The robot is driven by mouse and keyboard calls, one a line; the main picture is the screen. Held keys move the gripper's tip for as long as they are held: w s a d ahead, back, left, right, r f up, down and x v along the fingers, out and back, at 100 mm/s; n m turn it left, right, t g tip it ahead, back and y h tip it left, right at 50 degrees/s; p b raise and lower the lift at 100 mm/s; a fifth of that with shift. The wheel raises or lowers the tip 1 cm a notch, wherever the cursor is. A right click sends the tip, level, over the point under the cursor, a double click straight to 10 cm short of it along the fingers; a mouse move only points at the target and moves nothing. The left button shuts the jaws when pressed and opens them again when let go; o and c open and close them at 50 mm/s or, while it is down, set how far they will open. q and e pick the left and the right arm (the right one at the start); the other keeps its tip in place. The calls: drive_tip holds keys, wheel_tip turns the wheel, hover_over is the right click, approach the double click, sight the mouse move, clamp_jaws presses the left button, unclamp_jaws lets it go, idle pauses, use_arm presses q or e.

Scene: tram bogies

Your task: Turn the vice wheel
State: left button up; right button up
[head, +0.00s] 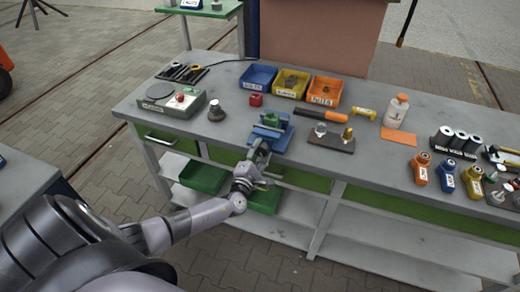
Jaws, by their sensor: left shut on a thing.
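The blue vice (282,138), with a green piece (271,119) at its top, stands near the front edge of the workbench. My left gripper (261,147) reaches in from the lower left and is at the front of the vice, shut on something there. The vice wheel is hidden behind my fingers or too small to tell apart, but the gripper is where the front of the vice would carry it. My right gripper is not in view.
The grey workbench (225,85) holds a scale-like box (160,105) at left, blue (258,77), yellow (288,83) and orange (325,91) bins behind, and a dark block with two knobs (331,141) right of the vice. Green crates (203,177) sit on the shelf below.

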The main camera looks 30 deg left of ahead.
use_arm(q)
drive_tip(key=shift+f+m, duration=0.1)
drive_tip(key=shift+m, duration=0.3)
drive_tip(key=o, duration=1.2)
drive_tip(key=shift+c, duration=0.2)
drive_tip(key=shift+s, duration=0.15)
drive_tip(key=v, duration=1.1)
drive_tip(key=shift+s+d, duration=0.2)
drive_tip(key=shift+s, duration=0.15)
